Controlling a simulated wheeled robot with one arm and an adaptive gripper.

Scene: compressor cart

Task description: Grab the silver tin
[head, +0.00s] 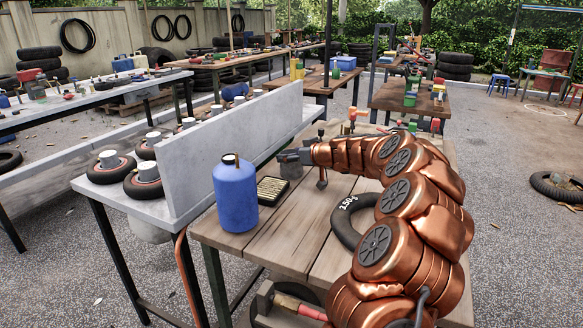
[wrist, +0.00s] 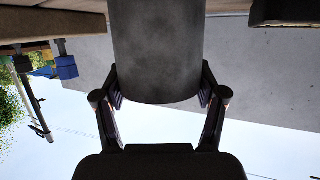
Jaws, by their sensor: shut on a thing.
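The silver tin is a plain grey cylinder; in the wrist view (wrist: 157,50) it fills the space between my two fingers, which touch its sides. My gripper (wrist: 161,92) is shut on it. In the head view the tin (head: 291,170) shows just below and behind my gripper (head: 290,156), over the wooden table (head: 240,240) and close to the grey upright panel. My gripper hides part of it there. Whether its base touches the table cannot be told.
A blue bottle (head: 235,195) and a dark gridded box (head: 272,190) stand left of my gripper. The grey panel (head: 240,140) rises along the table's left side. A black ring (head: 345,222) lies near my arm; small tools are behind.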

